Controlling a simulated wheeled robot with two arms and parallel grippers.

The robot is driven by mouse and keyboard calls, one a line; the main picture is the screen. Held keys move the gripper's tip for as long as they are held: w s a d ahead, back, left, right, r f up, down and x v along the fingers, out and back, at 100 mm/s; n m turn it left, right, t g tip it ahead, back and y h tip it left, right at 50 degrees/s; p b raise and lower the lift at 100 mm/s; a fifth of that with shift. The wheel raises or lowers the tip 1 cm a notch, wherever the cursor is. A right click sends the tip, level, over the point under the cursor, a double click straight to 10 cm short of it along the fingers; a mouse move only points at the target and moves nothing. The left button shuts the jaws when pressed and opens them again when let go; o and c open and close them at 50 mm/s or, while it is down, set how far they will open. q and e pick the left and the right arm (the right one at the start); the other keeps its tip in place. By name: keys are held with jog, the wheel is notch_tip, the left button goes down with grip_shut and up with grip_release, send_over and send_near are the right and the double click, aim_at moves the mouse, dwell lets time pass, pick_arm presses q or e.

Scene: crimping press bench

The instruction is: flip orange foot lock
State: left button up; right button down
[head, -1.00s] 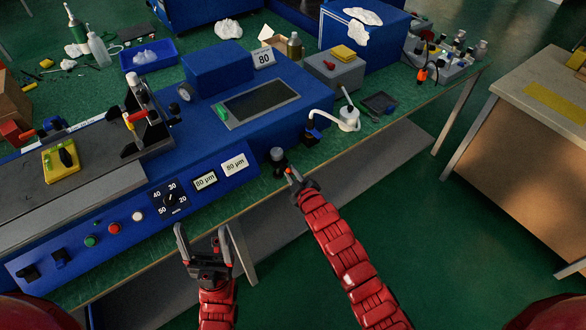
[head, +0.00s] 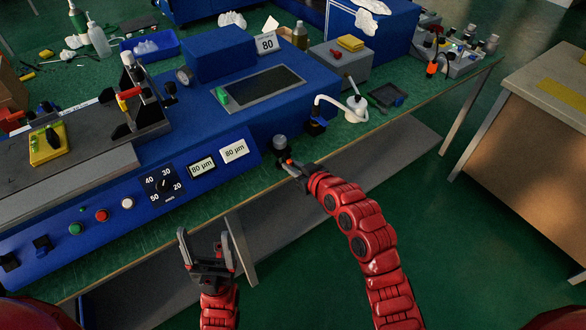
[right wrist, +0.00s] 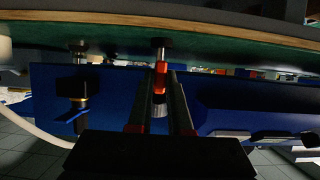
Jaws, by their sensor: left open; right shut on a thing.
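The orange foot lock (head: 290,161) is a small orange piece beside a grey and black foot (head: 280,143) at the front edge of the blue machine. My right gripper (head: 287,164) is at this foot, its fingertips closed on the orange piece. In the right wrist view the orange foot lock (right wrist: 161,70) shows between the two fingers of my right gripper (right wrist: 163,80), close to the dark round foot; the fingertips partly cover it. My left gripper (head: 206,238) is open and empty, in front of the bench edge, well apart from the lock.
The blue machine (head: 215,185) with knob and displays fills the bench's left and middle. A small blue-black fitting (head: 316,126) with a white hose stands right of the foot. The floor before the bench is clear.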

dwell(0.4)
jog(key=c, duration=0.8)
grip_release()
jog(key=shift+c, duration=0.2)
jog(key=shift+s, duration=0.1)
jog(key=p+v, duration=0.1)
jog(key=v, duration=1.6)
jog(key=shift+d, duration=0.1)
jog(key=shift+r, duration=0.1)
